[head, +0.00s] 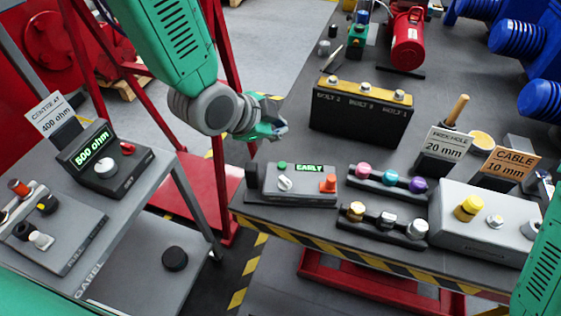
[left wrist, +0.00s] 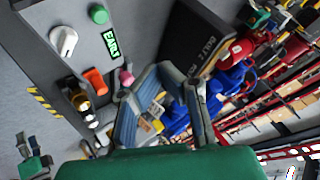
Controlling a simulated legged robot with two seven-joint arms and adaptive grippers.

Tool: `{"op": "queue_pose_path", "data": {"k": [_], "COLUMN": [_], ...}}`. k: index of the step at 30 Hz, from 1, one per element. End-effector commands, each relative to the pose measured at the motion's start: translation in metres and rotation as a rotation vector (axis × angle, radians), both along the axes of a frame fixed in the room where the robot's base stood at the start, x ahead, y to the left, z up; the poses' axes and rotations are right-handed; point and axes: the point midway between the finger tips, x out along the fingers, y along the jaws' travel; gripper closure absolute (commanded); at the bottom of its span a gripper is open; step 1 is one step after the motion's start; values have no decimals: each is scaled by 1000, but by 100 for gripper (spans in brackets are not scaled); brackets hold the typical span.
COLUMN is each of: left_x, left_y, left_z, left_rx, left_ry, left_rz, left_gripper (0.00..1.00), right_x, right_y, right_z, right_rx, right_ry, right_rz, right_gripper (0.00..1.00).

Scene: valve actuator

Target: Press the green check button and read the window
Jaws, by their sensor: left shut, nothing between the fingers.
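The grey control box (head: 290,186) sits on the near left corner of the dark table. The left wrist view also shows the green button (left wrist: 98,14) and the window (left wrist: 111,43). My left gripper (head: 276,130) is shut and empty, above and behind the box, apart from the button. The left wrist view shows its fingers (left wrist: 168,78). My right gripper is out of view.
A black box with bolt labels (head: 360,116) stands behind the control box. A rack with coloured knobs (head: 388,180) is to its right. A side table at left holds a meter reading "500 ohm" (head: 95,150). Signs (head: 445,146) stand at right.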

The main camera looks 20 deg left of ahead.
Motion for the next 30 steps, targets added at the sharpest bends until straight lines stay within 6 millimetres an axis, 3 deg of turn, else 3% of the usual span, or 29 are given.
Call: {"op": "queue_pose_path", "data": {"k": [8, 17, 21, 30], "left_x": [0, 0, -1, 0], "left_y": [-3, 0, 1, -2], "left_z": [-23, -68, -82, -86], "left_rx": [2, -1, -2, 1], "left_ry": [1, 1, 1, -1], "left_rz": [-1, 1, 0, -1], "left_gripper": [100, 100, 100, 100], "right_x": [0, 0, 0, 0], "right_y": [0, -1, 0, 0], "right_z": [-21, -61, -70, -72], "right_rx": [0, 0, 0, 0], "right_ry": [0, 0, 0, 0], "right_rz": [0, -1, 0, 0], "right_gripper": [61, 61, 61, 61]}}
